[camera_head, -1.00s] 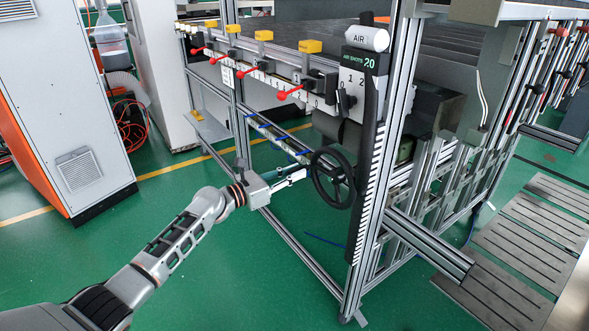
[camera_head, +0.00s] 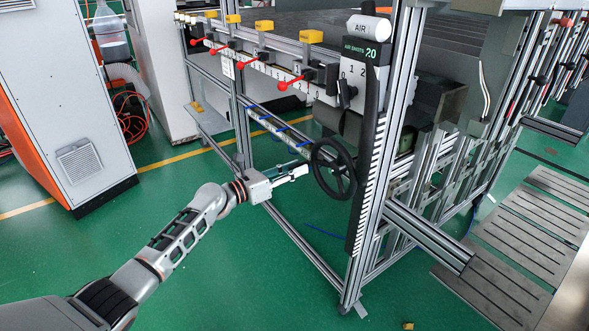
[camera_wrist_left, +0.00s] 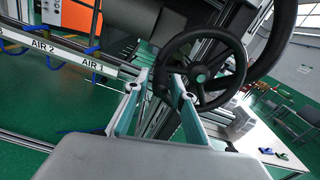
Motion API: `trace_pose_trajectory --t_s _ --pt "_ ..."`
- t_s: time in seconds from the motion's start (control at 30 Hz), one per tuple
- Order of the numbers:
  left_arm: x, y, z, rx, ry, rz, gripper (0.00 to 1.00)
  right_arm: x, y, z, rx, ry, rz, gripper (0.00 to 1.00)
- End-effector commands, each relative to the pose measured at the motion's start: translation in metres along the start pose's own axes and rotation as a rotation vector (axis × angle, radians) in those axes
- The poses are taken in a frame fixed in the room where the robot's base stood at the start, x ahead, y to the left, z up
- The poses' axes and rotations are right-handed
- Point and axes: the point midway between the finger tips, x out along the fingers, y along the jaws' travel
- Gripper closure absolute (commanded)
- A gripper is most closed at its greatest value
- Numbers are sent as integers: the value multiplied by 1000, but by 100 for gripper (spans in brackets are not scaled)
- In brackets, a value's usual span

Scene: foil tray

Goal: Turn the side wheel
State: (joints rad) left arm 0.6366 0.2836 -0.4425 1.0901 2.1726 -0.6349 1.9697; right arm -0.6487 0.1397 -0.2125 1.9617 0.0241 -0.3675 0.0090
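The side wheel (camera_head: 348,184) is a black spoked handwheel on the near corner post of the metal frame. It also shows in the left wrist view (camera_wrist_left: 237,72), with a teal-grey hub. My left gripper (camera_head: 305,169) reaches in from the left, its fingertips close to the wheel's left rim. In the left wrist view the two fingers of my left gripper (camera_wrist_left: 156,84) stand apart, with the wheel's left rim near and partly behind the tips. I cannot tell whether they touch it. My right gripper is not in view.
A black panel (camera_head: 368,150) with an AIR label and dial stands beside the wheel. Red-handled valves (camera_head: 290,82) line the rail behind. A white cabinet (camera_head: 65,100) stands at left. Green floor (camera_head: 230,285) is free in front of the frame.

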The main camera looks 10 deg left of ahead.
Motion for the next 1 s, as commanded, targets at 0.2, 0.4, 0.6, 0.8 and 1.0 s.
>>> trace_pose_trajectory --t_s 0.2,0.4,0.6,0.8,1.0 --pt "0 0 0 0 0 0 67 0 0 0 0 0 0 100" --pt "-3 0 0 1 0 0 67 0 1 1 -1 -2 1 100" --pt "-28 0 -2 2 3 0 67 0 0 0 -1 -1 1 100" --pt "-71 0 -2 2 3 1 67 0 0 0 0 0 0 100" --pt "-104 0 -1 1 2 0 67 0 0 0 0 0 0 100"
